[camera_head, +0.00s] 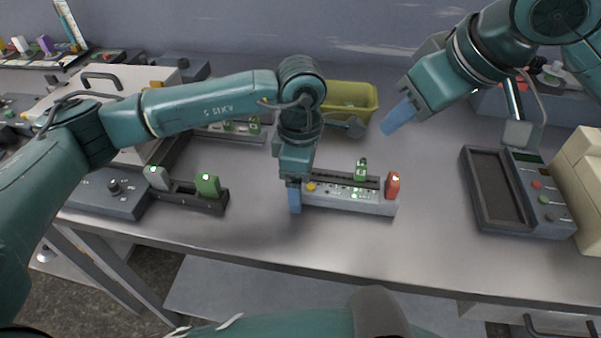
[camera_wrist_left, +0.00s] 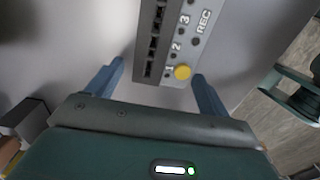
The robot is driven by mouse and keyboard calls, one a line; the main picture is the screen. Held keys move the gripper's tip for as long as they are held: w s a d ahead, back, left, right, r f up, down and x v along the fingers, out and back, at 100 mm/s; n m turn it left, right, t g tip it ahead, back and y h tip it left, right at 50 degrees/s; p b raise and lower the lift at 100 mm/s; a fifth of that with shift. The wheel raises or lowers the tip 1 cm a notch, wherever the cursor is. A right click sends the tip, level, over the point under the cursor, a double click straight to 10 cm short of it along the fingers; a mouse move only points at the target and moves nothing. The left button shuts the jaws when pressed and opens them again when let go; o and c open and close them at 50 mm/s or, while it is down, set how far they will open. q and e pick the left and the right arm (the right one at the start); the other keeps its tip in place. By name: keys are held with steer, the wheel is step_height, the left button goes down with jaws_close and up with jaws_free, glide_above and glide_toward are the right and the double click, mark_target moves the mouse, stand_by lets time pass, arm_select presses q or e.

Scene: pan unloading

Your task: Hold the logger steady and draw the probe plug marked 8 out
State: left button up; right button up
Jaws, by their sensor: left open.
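The logger (camera_head: 348,203) is a long grey box near the front of the table. A green plug (camera_head: 361,170) and a red plug (camera_head: 393,186) stand upright in it, the red one at its right end. I cannot read which plug is marked 8. My left gripper (camera_head: 294,198) is at the logger's left end. In the left wrist view its fingers (camera_wrist_left: 158,72) are open, one on each side of the logger's end (camera_wrist_left: 163,50), beside the yellow button (camera_wrist_left: 182,72). My right gripper (camera_head: 398,116) is above and behind the red plug, apart from it; its finger gap is hidden.
Another plug strip (camera_head: 185,198) with a white and a green plug stands at left. A yellow-green bin (camera_head: 350,97) and a grey scoop (camera_head: 345,124) are behind the logger. A dark device with a tray (camera_head: 493,190) stands at right. The table between it and the logger is clear.

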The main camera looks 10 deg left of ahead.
arm_select(q)
steer(key=shift+c, duration=0.4)
steer(key=c, duration=1.2)
arm_select(e)
steer(key=shift+o, duration=0.4)
